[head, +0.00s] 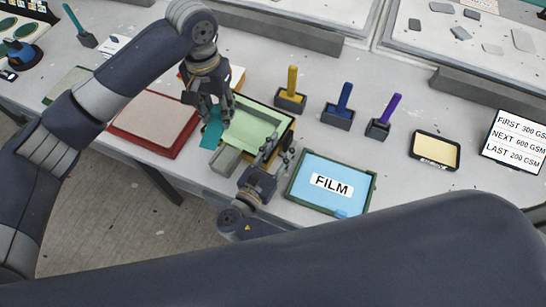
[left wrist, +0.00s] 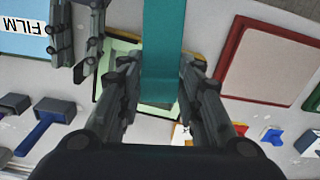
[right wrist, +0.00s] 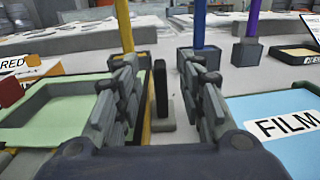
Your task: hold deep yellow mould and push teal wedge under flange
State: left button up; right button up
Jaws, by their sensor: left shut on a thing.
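The deep yellow mould (head: 258,118) has a pale green top face and yellow edges, and stands mid-table in the head view. It also shows at the left of the right wrist view (right wrist: 60,112). My left gripper (head: 214,112) is shut on the teal wedge (head: 211,132) at the mould's left side. The wedge runs between its fingers in the left wrist view (left wrist: 160,62). Whether the wedge's tip lies under the flange is hidden. My right gripper (head: 273,158) is at the mould's right edge, its fingers apart. I cannot tell whether they touch the mould.
A red-framed mould (head: 155,122) lies left. A blue FILM tray (head: 330,182) lies close right of my right gripper. Yellow-, blue- and purple-handled tools (head: 291,90) stand in grey holders behind. A grey block (head: 226,160) sits in front of the mould.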

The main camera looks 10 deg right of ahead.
jog(key=x, duration=0.7)
jog(key=shift+w+d, duration=0.1)
jog(key=shift+c, duration=0.6)
grip_shut()
